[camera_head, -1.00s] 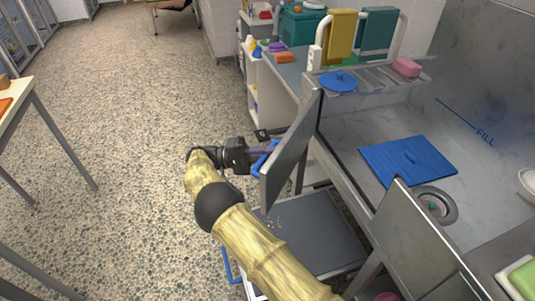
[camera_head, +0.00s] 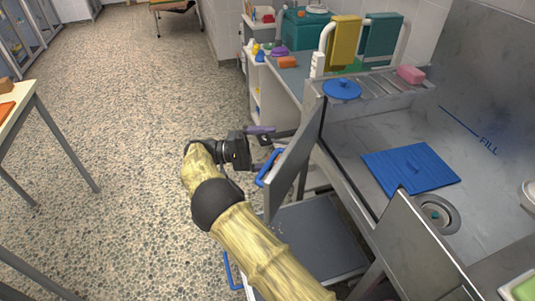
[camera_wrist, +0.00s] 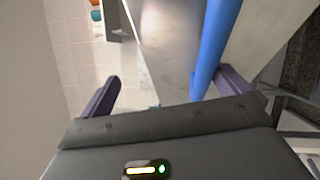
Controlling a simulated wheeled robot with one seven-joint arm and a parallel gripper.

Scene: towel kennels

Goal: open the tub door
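The tub door (camera_head: 297,158) is a grey metal panel. It stands swung outward from the front of the tub (camera_head: 352,183), leaving a gap in the tub's front. Its blue bar handle (camera_head: 268,167) is on the outer face. My gripper (camera_head: 268,142) is beside the handle, with one finger visible above it. In the wrist view, my gripper (camera_wrist: 168,92) has its two dark purple fingers spread wide. The blue handle (camera_wrist: 213,45) runs between them, close to the right finger, and the door panel (camera_wrist: 170,40) is behind it.
A grey step (camera_head: 312,236) with a blue handle is below the door. A fixed front panel (camera_head: 415,245) is at right. A blue mat (camera_head: 410,166) lies in the tub. A shelf unit (camera_head: 256,85) stands behind, a table (camera_head: 22,112) at left. The speckled floor between is clear.

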